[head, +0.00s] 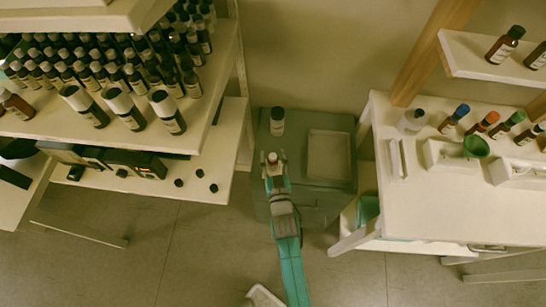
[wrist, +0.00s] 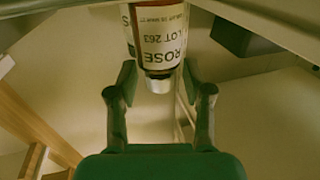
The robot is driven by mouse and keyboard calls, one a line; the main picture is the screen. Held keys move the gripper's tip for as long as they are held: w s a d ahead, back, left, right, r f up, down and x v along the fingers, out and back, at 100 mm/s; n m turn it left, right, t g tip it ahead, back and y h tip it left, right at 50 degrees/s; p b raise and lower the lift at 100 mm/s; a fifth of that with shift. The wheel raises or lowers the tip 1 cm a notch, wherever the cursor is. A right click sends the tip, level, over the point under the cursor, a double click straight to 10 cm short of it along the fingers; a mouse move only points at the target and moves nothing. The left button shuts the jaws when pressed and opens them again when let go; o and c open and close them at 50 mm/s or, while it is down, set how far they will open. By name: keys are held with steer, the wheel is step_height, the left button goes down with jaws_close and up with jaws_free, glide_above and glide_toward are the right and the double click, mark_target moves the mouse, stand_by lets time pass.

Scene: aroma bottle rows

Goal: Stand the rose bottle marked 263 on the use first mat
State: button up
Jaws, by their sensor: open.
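In the wrist view the rose bottle (wrist: 158,40), its label reading ROSE and LOT 263, appears cap-down in the picture. It has a dark red-brown body and a pale cap. My gripper (wrist: 158,82) is open, with one finger on each side of the bottle's cap end; I cannot tell whether they touch it. In the head view my gripper (head: 274,165) is over the grey cabinet, with a pale-topped item at its tip. Another bottle (head: 277,121) stands behind it on the cabinet. I cannot read any mat as use first.
A pale rectangular tray or mat (head: 328,155) lies on the grey cabinet (head: 308,208), right of my gripper. A shelf (head: 215,105) packed with bottles is at the left. A white table (head: 440,205) with bottles and a green bowl (head: 476,146) is at the right.

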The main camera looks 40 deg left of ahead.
steer(key=v, duration=1.2)
steer(key=shift+d, duration=0.1)
steer(key=s+d+r+m+t+h, duration=0.1)
steer(key=s+d+m+h, duration=0.2)
steer(key=d, duration=0.8)
steer(key=s+d+r+m+t+h, duration=0.1)
steer(key=s+d+h, duration=0.3)
steer(key=d, duration=0.8)
steer(key=s+d+r+m+h, duration=0.5)
steer(key=s+d+r+h, duration=0.1)
steer(key=s+d+r, duration=0.7)
steer(key=shift+v, duration=1.15)
